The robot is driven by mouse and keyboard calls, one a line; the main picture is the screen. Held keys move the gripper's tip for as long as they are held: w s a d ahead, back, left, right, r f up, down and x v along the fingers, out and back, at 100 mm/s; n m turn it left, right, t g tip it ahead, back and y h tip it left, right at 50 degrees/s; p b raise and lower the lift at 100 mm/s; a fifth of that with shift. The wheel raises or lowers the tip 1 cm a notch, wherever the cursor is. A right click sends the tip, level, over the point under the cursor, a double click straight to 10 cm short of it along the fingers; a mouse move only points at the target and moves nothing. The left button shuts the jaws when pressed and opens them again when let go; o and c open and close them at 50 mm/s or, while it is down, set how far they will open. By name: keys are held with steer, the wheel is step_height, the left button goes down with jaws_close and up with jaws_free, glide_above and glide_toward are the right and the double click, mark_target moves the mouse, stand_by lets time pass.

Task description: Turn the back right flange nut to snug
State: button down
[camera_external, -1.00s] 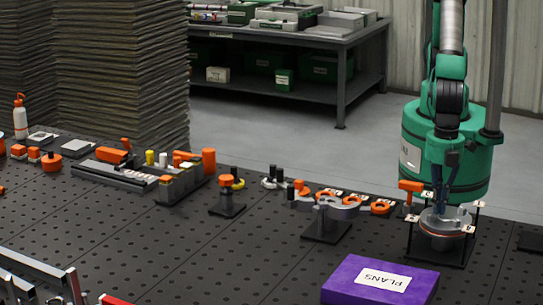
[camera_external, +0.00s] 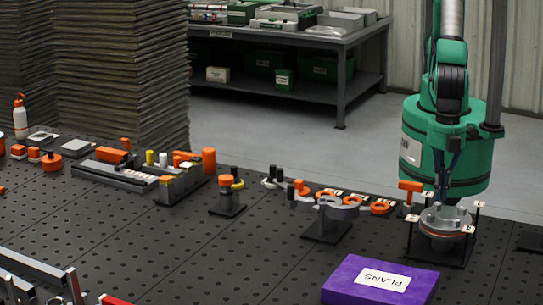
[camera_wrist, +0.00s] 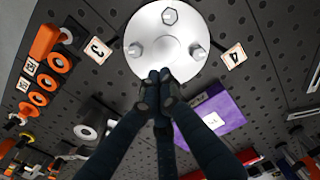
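The round metal flange (camera_external: 446,220) sits on a dark stand at the right of the bench, with small numbered tags around it. In the wrist view the flange (camera_wrist: 150,30) is a pale disc with three nuts showing: a top nut (camera_wrist: 170,16), a left nut (camera_wrist: 135,50) and a right nut (camera_wrist: 197,52). I cannot tell which is the back right one. My gripper (camera_wrist: 159,76) has its dark fingers drawn together over the disc's lower edge, hiding that part. In the external view my gripper (camera_external: 441,196) points down above the flange; no held object shows.
Tag 3 (camera_wrist: 97,50) and tag 4 (camera_wrist: 234,55) stand close beside the flange. An orange-handled tool (camera_external: 410,187) is just left of it. A purple PLANS box (camera_external: 380,281) lies in front.

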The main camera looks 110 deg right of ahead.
mark_target(431, 218)
steer(key=shift+r+p, duration=0.4)
steer(key=shift+r, duration=0.7)
steer(key=shift+w+d+r+p, duration=0.1)
steer(key=shift+r+p, duration=0.1)
steer(key=shift+p, duration=0.5)
steer(key=p, duration=0.3)
steer(key=shift+w+d+r, duration=0.25)
steer(key=shift+r, duration=0.05)
steer(key=shift+w+d+p, duration=0.1)
steer(key=shift+p, duration=0.45)
steer(key=shift+f, duration=0.25)
steer(key=shift+d+f+b, duration=0.1)
steer(key=shift+f+b, duration=1.7)
steer(key=shift+f, duration=1.55)
